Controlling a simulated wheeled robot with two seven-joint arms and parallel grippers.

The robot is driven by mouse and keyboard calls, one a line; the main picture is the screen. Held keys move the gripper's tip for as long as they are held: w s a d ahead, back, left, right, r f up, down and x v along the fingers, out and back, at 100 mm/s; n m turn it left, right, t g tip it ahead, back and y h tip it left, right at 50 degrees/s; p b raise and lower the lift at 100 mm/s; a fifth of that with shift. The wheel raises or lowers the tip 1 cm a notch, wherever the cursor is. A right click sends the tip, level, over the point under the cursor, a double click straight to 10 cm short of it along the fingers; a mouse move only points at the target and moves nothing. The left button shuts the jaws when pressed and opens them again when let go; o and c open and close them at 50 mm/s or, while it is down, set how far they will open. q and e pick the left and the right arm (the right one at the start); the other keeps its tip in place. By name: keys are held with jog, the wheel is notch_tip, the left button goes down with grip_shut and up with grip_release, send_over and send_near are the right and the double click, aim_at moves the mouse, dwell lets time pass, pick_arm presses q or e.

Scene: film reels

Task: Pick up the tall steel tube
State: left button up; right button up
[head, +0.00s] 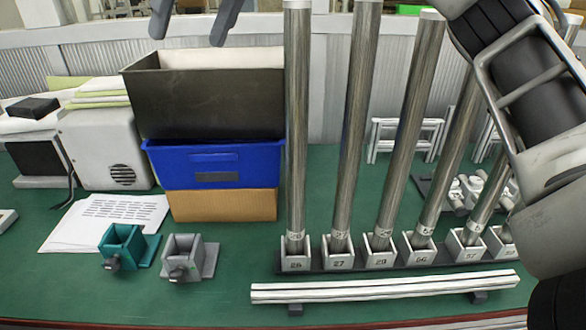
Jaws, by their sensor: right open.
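Several tall steel tubes stand in a row of numbered white sockets on a dark base strip. The leftmost tube (297,130) is upright in the socket marked 26, and the others, such as the second tube (352,130) and third tube (408,140), appear to lean right. The frame cuts off some tube tops. My right gripper (188,34) shows only as two dark fingers at the top edge, apart and with nothing between them. It is left of the tubes, above the dark bin. My right arm hides part of the rightmost tubes. My left gripper is not in view.
A dark open bin (205,100) stands on a blue crate (215,165) and a cardboard box (222,204), close left of the tubes. A white striped bar (385,288) lies in front. Small teal (122,245) and grey (183,256) holders stand at front left.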

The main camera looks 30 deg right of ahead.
aim_at(295, 24)
jog(key=s+d+r+m+t+h, duration=0.2)
jog(key=d+r+h, duration=0.1)
jog(key=d+r, duration=0.25)
jog(key=s+d+r+m+t+h, duration=0.1)
jog(key=s+d+r+m+h, duration=0.15)
jog(key=d+r, duration=0.35)
jog(key=d+x, duration=0.1)
jog(key=x, duration=0.9)
jog(key=d+x, duration=0.1)
jog(key=x, duration=0.4)
jog(key=shift+s+d+f, duration=0.15)
jog(key=shift+d+f, duration=0.15)
jog(key=shift+f, duration=0.05)
jog(key=shift+w+f, duration=0.3)
jog(key=shift+f, duration=0.1)
jog(key=shift+r, duration=0.1)
grip_shut()
